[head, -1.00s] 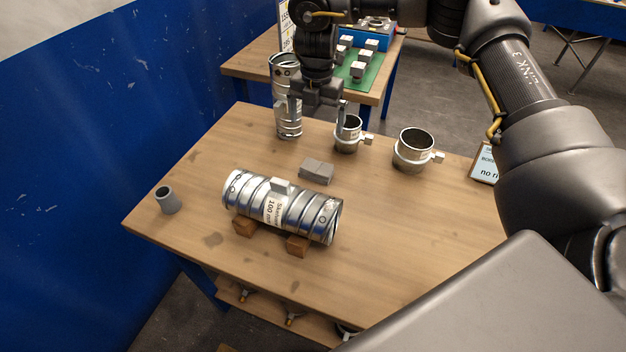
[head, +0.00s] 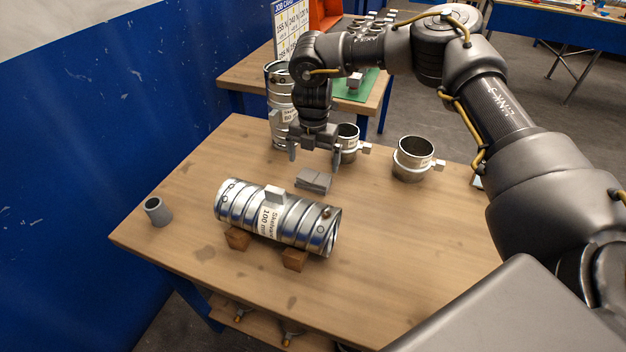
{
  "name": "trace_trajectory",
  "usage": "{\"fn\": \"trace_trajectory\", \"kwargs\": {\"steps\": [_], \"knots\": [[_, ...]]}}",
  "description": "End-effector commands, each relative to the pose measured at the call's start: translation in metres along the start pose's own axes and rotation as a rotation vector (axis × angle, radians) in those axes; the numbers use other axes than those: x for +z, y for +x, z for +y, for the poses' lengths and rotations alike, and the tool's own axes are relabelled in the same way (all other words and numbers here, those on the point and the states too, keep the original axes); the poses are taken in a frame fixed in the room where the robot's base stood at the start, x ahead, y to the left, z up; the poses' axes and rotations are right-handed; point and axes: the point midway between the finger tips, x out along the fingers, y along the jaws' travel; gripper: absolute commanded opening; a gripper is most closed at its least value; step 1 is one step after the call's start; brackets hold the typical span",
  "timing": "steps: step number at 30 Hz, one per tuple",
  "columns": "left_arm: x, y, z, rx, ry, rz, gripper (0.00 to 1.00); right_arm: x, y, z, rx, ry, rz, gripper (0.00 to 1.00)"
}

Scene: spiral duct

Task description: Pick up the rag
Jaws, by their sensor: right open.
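The rag (head: 313,181) appears as a small grey folded piece lying flat on the wooden table (head: 400,235), behind the silver duct. My right gripper (head: 314,160) points down with its two fingers spread and nothing between them. In the picture it is just above the far side of the rag; I cannot tell the exact height of the fingertips. My left gripper is not in view.
A silver spiral duct (head: 240,208) rests on brown blocks in front of the rag. An upright duct (head: 279,100) and a clamp ring (head: 348,140) stand close behind the gripper. Another ring (head: 412,163) is to the right. A grey cup (head: 158,211) stands at left.

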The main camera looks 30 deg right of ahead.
Motion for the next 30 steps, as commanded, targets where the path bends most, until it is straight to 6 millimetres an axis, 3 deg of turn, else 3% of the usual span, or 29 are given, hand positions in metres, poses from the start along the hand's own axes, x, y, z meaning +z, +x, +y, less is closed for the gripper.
{"fn": "trace_trajectory", "kwargs": {"steps": [5,15,23,30], "knots": [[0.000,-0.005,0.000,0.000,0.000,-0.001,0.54,-0.001,0.006,-0.002,-0.004,-0.001,0.001,1.00],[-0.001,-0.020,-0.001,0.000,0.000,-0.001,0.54,-0.003,0.050,-0.004,-0.002,0.000,0.001,1.00],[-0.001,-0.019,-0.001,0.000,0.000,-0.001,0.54,-0.003,0.053,-0.003,-0.001,0.000,0.000,1.00],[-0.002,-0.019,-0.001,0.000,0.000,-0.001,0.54,-0.003,0.052,-0.003,-0.001,0.000,0.000,0.69]]}}
